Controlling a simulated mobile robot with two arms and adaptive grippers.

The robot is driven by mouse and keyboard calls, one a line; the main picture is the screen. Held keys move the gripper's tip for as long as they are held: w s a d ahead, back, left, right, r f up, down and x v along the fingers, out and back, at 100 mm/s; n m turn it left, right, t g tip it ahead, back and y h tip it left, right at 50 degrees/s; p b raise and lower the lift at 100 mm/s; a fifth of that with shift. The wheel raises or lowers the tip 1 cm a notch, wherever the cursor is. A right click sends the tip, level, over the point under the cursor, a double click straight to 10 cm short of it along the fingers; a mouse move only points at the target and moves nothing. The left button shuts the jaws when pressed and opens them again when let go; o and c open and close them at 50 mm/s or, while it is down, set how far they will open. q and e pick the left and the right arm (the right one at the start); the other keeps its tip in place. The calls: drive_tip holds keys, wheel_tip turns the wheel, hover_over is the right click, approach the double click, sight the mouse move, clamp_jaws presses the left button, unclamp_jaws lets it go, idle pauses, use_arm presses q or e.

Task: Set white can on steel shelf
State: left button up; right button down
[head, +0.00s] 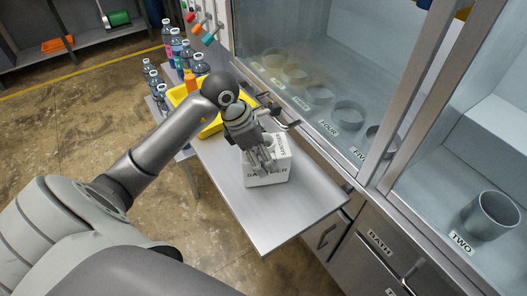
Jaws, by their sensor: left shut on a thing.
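The white can (280,168), boxy with dark lettering on its sides, is at the middle of the head view over the steel shelf (285,220). My left gripper (262,160) points down at the can's top and is shut on it. The gripper's fingers hide part of the can's top. From this angle I cannot tell whether the can's base touches the shelf or hangs just above it. The shelf's front part is bare. My right gripper is not in view.
A yellow tray (181,95) and several bottles (176,47) stand at the shelf's far end. A glass-fronted cabinet (340,60) with labelled round containers borders the shelf on the right. A grey cup (490,214) stands near label TWO.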

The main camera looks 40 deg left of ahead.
use_arm(q)
drive_tip(key=o, duration=1.6)
drive_tip(key=shift+f, duration=0.1)
drive_tip(key=o, duration=0.4)
drive_tip(key=shift+o, duration=0.2)
drive_tip(key=shift+r, duration=0.25)
drive_tip(key=b+v, duration=0.1)
drive_tip(key=v, duration=1.1)
drive_tip(key=shift+s, duration=0.1)
drive_tip(key=shift+f, duration=0.1)
